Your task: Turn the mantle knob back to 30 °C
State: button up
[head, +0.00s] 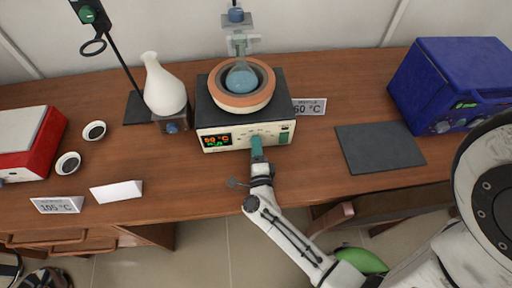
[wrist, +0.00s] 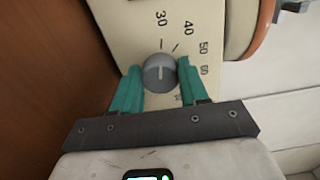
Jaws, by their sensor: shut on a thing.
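The mantle controller (head: 210,128) is a dark-topped box with a cream front and a small display with orange and green digits. A bowl-shaped mantle (head: 262,100) on top holds a round flask (head: 241,80) of blue liquid. The grey mantle knob (wrist: 160,74) sits on the cream panel among printed numbers 30, 40, 50 and 60. My gripper (head: 257,147) reaches the panel front. In the wrist view its two teal fingers (wrist: 160,88) stand on either side of the knob, shut on it. In the head view the knob is hidden behind the gripper.
A card (head: 310,107) reading about 60 °C stands right of the controller. A dark mat (head: 380,148) and a blue furnace (head: 447,85) are further right. A white vase-shaped vessel (head: 163,90) stands close on the left. A red-and-white device (head: 40,150) is far left.

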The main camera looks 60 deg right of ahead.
jog(key=o, duration=1.1)
jog(key=shift+c, duration=0.2)
jog(key=b+v, duration=0.2)
jog(key=v, duration=0.7)
jog(key=shift+s+a+f, duration=0.15)
jog(key=shift+s+a, duration=0.1)
jog(key=shift+a, duration=0.1)
jog(key=shift+s+a, duration=0.35)
jog(key=shift+a, duration=0.05)
jog(key=shift+w, duration=0.1)
